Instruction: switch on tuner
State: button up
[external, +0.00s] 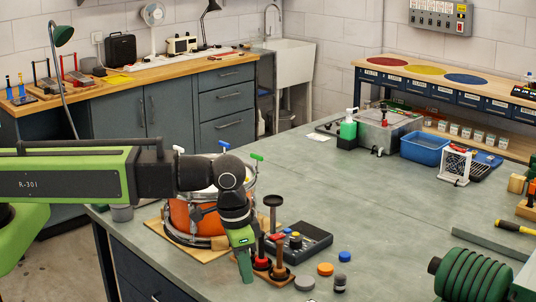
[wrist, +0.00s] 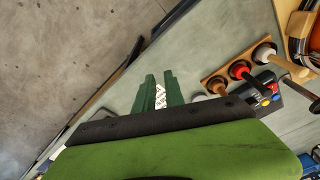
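A dark box with coloured knobs (external: 306,242), which looks like the tuner, lies on the bench right of the drum (external: 192,222). Its small size here hides any switch state. In the wrist view the box (wrist: 277,88) shows at the right, partly behind mallets, with red, yellow and blue spots. My gripper (external: 245,278) points down near the bench's front edge, left of the box and apart from it. In the wrist view my gripper (wrist: 160,80) has two green fingers with a narrow gap between them. A black-and-white pattern shows in that gap. It holds nothing that I can see.
A wooden rack of upright mallets (external: 278,272) stands between my gripper and the box. A dark cup-topped stand (external: 273,205) rises behind it. The bench middle is clear.

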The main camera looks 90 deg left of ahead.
jog(key=w+a+r+n+p, duration=0.1)
jog(key=w+a, duration=0.1)
jog(key=a, duration=0.2)
jog(key=w+a+r+n, duration=0.1)
jog(key=w+a, duration=0.2)
jog(key=a, duration=0.2)
jog(key=w+a+r+n+p, duration=0.1)
jog(key=w+a+r, duration=0.1)
jog(key=a, duration=0.3)
jog(key=shift+w+a+t+y+p, duration=0.2)
jog(key=shift+w+t+y+p, duration=0.1)
jog(key=shift+w+y+p, duration=0.1)
grip_shut()
notch_tip(320, 180, up, 2)
jog(key=n+p, duration=0.2)
jog(key=n, duration=0.1)
send_over(273, 237)
jog(key=s+d, duration=0.2)
jog(key=shift+w+a+r+y, duration=0.1)
jog(key=shift+a+r+y, duration=0.1)
jog(key=shift+y, duration=0.2)
jog(key=shift+f, duration=0.15)
jog(key=b+x, duration=1.3)
jog(key=shift+s+d+f, duration=0.1)
jog(key=shift+s+d, duration=0.25)
jog(key=shift+d, duration=0.05)
jog(key=shift+f+b, duration=0.35)
jog(key=shift+f, duration=0.05)
jog(key=shift+s+d, duration=0.1)
